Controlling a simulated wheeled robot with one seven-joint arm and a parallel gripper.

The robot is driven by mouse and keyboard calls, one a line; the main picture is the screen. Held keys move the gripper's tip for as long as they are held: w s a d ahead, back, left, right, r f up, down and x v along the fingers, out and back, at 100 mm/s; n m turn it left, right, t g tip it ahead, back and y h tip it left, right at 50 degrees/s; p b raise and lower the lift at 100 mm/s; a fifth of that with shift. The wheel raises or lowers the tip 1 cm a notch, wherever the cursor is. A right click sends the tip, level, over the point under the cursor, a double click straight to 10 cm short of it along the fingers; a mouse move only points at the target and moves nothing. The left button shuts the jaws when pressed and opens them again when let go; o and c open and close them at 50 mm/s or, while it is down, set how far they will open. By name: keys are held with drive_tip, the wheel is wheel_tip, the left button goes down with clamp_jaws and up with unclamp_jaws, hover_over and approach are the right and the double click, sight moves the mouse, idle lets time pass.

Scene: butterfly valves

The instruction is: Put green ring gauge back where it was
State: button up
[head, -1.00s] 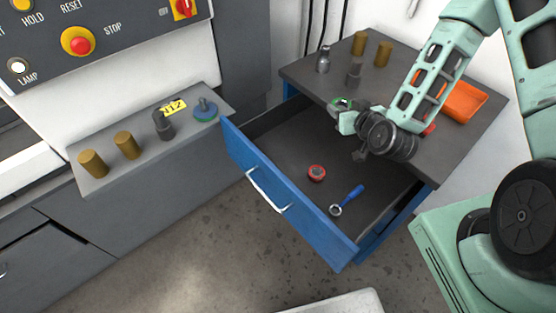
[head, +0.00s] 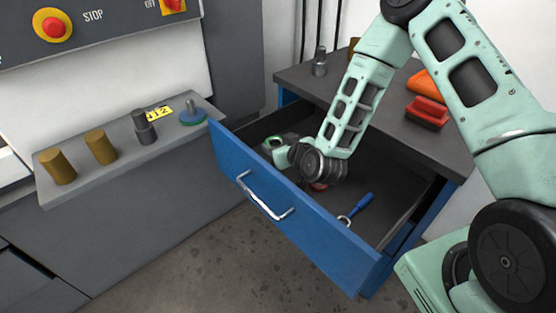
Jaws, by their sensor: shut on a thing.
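The green ring gauge (head: 274,142) shows as a small green arc at the tip of my gripper (head: 277,147). My gripper is shut on it, inside or just above the open blue drawer (head: 248,180), near its left back part. The exact height above the drawer floor is hard to tell. The wrist hides part of the gripper and ring. A red ring (head: 318,187) lies in the drawer, mostly hidden behind my wrist. A wrench with a blue handle (head: 362,204) lies farther right in the drawer.
The drawer's front wall and handle (head: 265,200) stand toward me. The grey cabinet top (head: 300,78) holds a metal fitting (head: 320,62), an orange bin (head: 428,86) and a red block (head: 427,113). A ledge (head: 90,175) at left carries brass cylinders, a grey fitting and a blue-green disc (head: 192,115).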

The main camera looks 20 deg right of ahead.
drive_tip(key=shift+f, duration=2.4)
